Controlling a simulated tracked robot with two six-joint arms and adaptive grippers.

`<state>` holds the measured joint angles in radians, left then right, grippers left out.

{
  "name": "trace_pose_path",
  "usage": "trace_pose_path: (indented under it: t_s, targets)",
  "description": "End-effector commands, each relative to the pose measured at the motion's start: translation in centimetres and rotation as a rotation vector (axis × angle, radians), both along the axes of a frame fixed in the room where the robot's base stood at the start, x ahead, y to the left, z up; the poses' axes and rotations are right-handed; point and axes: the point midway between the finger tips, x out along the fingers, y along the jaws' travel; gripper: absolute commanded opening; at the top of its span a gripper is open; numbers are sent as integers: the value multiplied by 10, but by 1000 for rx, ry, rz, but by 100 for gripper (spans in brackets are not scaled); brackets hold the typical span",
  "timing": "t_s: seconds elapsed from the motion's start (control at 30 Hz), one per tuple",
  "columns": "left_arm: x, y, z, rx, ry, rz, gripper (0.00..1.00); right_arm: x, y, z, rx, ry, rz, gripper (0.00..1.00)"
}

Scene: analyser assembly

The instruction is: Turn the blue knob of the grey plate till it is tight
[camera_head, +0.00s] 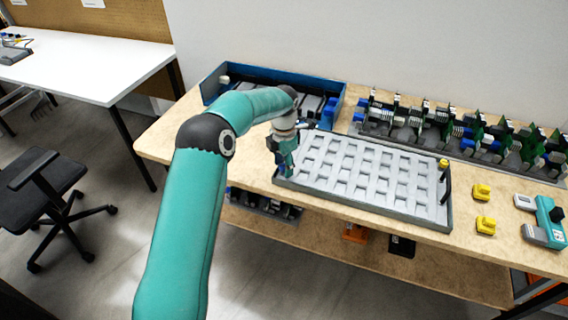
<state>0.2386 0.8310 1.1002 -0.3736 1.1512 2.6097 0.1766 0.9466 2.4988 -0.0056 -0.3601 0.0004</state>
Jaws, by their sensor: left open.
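My left gripper (284,168) points down at the left end of the large grey plate (375,178), which has rows of pale pockets and lies on the wooden bench. The gripper is open; its fingers are small and dark in this view. Small blue patches show around the fingers, but I cannot tell whether they are the blue knob or part of the gripper. I cannot make out the knob clearly, nor whether the fingers touch anything. My right gripper is not in view.
A blue bin (222,80) stands behind my left arm. A rack of circuit boards (440,130) runs along the back. Yellow blocks (482,191) and a teal device (548,218) lie at the right. A black post with a yellow top (444,164) stands at the plate's right end.

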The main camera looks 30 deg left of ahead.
Motion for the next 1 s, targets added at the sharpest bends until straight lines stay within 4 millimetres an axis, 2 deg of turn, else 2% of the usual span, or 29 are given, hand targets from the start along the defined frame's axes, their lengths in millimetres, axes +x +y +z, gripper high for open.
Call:
trace_pose_path:
  t_s: [0.07, 0.37, 0.73, 1.0]
  targets:
    - [0, 0, 0, 0, 0, 0, 50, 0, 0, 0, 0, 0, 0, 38]
    - [0, 0, 0, 0, 0, 0, 0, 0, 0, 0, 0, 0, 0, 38]
    - [0, 0, 0, 0, 0, -33, 0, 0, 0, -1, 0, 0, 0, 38]
    - [1, 0, 0, 1, 0, -170, 0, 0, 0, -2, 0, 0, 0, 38]
